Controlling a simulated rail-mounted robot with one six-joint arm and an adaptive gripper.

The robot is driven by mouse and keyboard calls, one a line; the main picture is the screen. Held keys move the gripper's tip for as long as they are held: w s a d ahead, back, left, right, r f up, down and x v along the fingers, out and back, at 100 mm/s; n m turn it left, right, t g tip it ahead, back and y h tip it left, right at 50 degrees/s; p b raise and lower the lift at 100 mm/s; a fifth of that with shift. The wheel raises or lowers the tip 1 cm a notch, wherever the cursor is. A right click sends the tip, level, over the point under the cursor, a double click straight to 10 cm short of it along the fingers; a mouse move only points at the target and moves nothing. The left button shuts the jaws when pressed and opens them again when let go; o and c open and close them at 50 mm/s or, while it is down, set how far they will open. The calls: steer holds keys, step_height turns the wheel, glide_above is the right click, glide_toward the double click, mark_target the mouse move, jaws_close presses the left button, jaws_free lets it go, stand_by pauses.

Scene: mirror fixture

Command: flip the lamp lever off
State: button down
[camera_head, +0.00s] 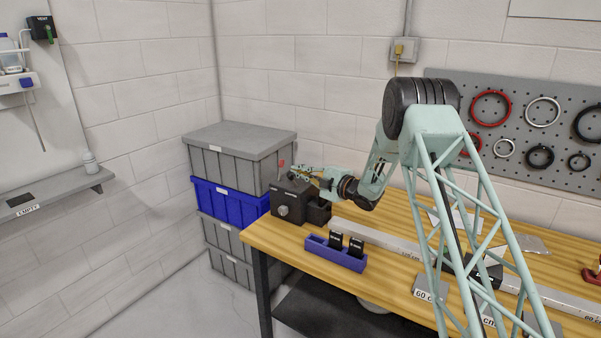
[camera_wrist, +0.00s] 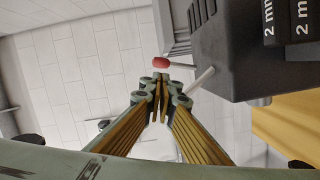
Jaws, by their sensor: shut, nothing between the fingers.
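A dark box (camera_head: 288,201) with a round grey knob (camera_head: 283,211) on its front stands at the left end of the bench. A red-tipped lever (camera_head: 281,164) stands up at its top. In the wrist view the lever's red tip (camera_wrist: 161,63) is just beyond my fingertips, with a pale stalk running toward the dark box (camera_wrist: 235,50). A pale rod (camera_wrist: 201,80) also sticks out of the box. My gripper (camera_head: 296,171) is close above the box, to the right of the lever. In the wrist view my gripper (camera_wrist: 163,88) is shut and empty; contact with the lever cannot be told.
A blue tray (camera_head: 335,252) with two black blocks lies in front of the box. Stacked grey and blue crates (camera_head: 235,200) stand behind and left of the bench. A long metal rail (camera_head: 390,243) lies along the wooden bench top (camera_head: 390,285). A pegboard with rings (camera_head: 540,115) hangs behind.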

mark_target(283, 164)
steer(key=shift+x, duration=3.6)
steer(key=shift+w+f, duration=0.15)
steer(key=shift+w, duration=0.05)
steer(key=shift+w+d+f+b, duration=0.15)
steer(key=shift+w+b, duration=0.15)
steer(key=shift+b, duration=0.35)
steer(key=shift+w+d+b, duration=0.15)
steer(key=shift+w+b, duration=0.15)
steer(key=shift+b, duration=0.3)
steer(key=shift+w+b, duration=0.15)
steer(key=shift+b, duration=0.15)
steer(key=shift+d, duration=0.15)
